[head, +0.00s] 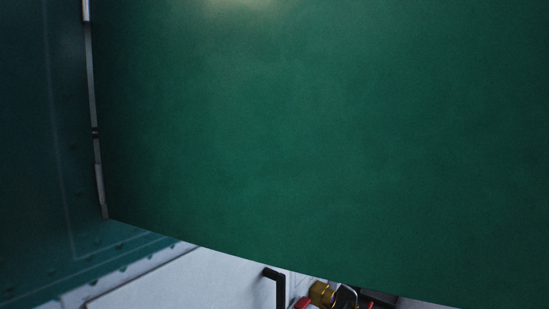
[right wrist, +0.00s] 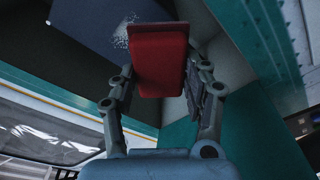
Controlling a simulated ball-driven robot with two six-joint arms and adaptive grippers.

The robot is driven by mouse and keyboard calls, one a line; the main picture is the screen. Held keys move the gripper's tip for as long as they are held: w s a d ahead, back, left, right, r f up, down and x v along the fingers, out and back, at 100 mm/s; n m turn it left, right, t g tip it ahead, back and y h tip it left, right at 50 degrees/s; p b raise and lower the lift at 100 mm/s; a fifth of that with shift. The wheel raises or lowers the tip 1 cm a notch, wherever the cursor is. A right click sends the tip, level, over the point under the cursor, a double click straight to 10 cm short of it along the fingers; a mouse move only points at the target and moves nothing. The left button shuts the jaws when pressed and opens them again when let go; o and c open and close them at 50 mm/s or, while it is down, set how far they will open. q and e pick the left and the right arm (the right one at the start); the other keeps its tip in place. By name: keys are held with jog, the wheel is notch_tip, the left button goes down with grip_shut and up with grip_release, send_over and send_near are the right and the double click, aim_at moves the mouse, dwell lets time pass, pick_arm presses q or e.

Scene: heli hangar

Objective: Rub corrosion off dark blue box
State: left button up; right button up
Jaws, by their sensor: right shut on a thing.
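My right gripper (right wrist: 162,90) shows in the right wrist view, shut on a red block (right wrist: 158,62) with a darker red flat face at its far end. The dark blue box (right wrist: 95,22) is at the top of the right wrist view. A pale speckled patch (right wrist: 124,32) lies on the box, right beside the red block's left edge. The block overlaps the box in the picture; I cannot tell whether they touch. The head view shows neither gripper and not the box. My left gripper is not in view.
A large green panel (head: 320,140) fills most of the head view, with a hinge (head: 97,135) at its left edge. Below it are a white surface (head: 190,280), a black handle (head: 277,283) and brass and red fittings (head: 322,294). Teal riveted structure (right wrist: 262,45) stands at right in the wrist view.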

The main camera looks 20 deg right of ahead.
jog(key=r, duration=0.2)
jog(key=w+r+p, duration=0.1)
jog(key=r, duration=0.1)
jog(key=shift+r+p, duration=0.25)
jog(key=shift+p, duration=0.05)
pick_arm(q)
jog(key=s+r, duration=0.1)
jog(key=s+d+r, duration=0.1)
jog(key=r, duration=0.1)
pick_arm(e)
jog(key=x, duration=0.5)
jog(key=shift+w+f, duration=0.3)
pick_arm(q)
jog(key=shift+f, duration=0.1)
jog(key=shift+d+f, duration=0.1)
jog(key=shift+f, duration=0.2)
pick_arm(e)
jog(key=shift+x, duration=0.95)
jog(key=shift+w, duration=0.1)
